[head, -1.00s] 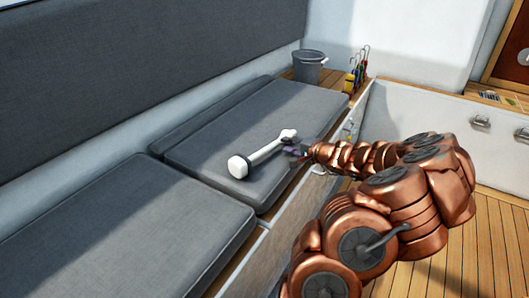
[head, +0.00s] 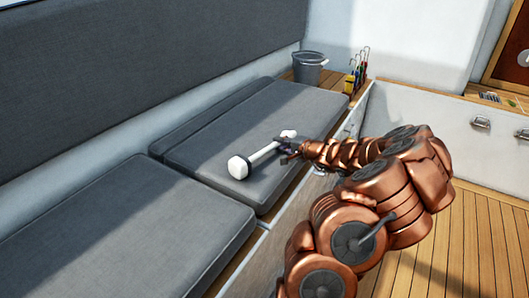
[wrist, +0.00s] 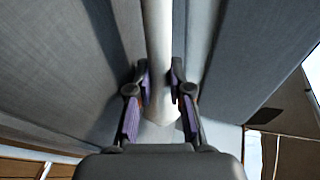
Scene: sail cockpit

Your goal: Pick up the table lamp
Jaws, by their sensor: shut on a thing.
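The white table lamp (head: 262,155) lies on its side on the grey seat cushion in the head view. Its wider end (head: 239,167) points to the lower left, and its narrower end is at the upper right. My gripper (head: 283,146) is at the narrower end, its fingers on either side of the stem. In the wrist view the white stem (wrist: 158,50) runs down between the two dark, purple-padded fingers of my gripper (wrist: 160,85). My gripper is shut on the lamp. I cannot tell whether the lamp is clear of the cushion.
The grey seat cushion (head: 215,165) is under the lamp, with another cushion (head: 120,225) at the lower left. A grey bucket (head: 308,70) and several colourful handled items (head: 356,75) stand behind on the wooden ledge. The tall backrest (head: 140,75) rises behind the seat.

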